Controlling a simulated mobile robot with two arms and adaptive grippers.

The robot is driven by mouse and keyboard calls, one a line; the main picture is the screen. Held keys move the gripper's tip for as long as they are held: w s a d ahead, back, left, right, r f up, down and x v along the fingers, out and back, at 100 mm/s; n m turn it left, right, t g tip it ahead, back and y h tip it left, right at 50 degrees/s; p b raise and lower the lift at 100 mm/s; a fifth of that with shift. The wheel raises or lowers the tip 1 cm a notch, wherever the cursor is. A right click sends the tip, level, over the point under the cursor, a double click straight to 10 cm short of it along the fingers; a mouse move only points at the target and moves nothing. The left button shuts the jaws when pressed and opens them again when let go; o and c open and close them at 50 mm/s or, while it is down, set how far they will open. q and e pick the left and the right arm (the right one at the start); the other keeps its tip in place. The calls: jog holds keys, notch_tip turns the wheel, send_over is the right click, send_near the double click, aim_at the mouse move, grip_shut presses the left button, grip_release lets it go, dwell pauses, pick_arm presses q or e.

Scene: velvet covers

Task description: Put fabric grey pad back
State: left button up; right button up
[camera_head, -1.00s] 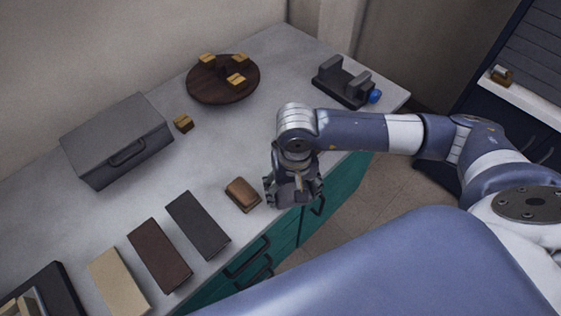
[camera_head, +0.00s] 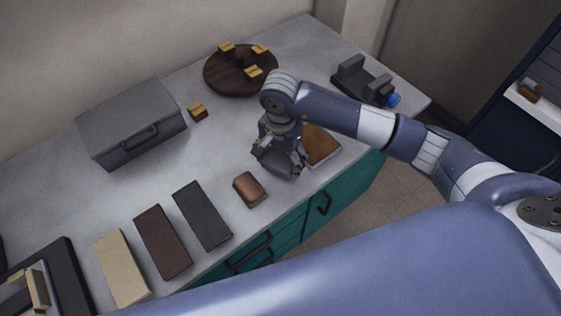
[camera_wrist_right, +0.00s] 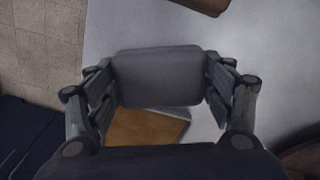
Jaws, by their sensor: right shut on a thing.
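The grey pad (camera_wrist_right: 157,76) is a rounded rectangular block. In the right wrist view it sits between the two fingers of my right gripper (camera_wrist_right: 160,85), which are shut on its sides. In the head view my right gripper (camera_head: 282,165) hangs over the front part of the grey counter, and the pad is largely hidden there by the gripper. A brown-orange square panel (camera_head: 320,146) lies on the counter beside the gripper; it also shows below the pad in the wrist view (camera_wrist_right: 145,130). My left gripper is not in view.
A brown block (camera_head: 250,189) lies just left of the gripper. Dark grey (camera_head: 202,215), dark brown (camera_head: 163,242) and beige (camera_head: 121,268) slabs lie further left. A grey case (camera_head: 130,120), a round wooden board (camera_head: 225,78) and a dark stand (camera_head: 360,80) stand behind.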

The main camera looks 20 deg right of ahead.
aim_at(280, 159)
notch_tip(280, 159, down, 2)
jog(key=shift+f, duration=0.15)
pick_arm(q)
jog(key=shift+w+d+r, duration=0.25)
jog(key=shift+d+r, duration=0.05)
pick_arm(e)
jog(key=shift+f, duration=0.15)
jog(key=shift+f, duration=0.15)
jog(key=o, duration=1)
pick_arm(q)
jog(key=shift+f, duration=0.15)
pick_arm(e)
jog(key=shift+o, duration=0.2)
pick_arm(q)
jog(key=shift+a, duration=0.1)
pick_arm(e)
jog(key=shift+r, duration=0.35)
notch_tip(280, 159, up, 11)
jog(key=shift+f+b, duration=0.2)
jog(key=shift+b, duration=1)
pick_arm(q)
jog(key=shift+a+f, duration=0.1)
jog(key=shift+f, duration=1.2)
pick_arm(e)
jog(key=shift+r, duration=0.55)
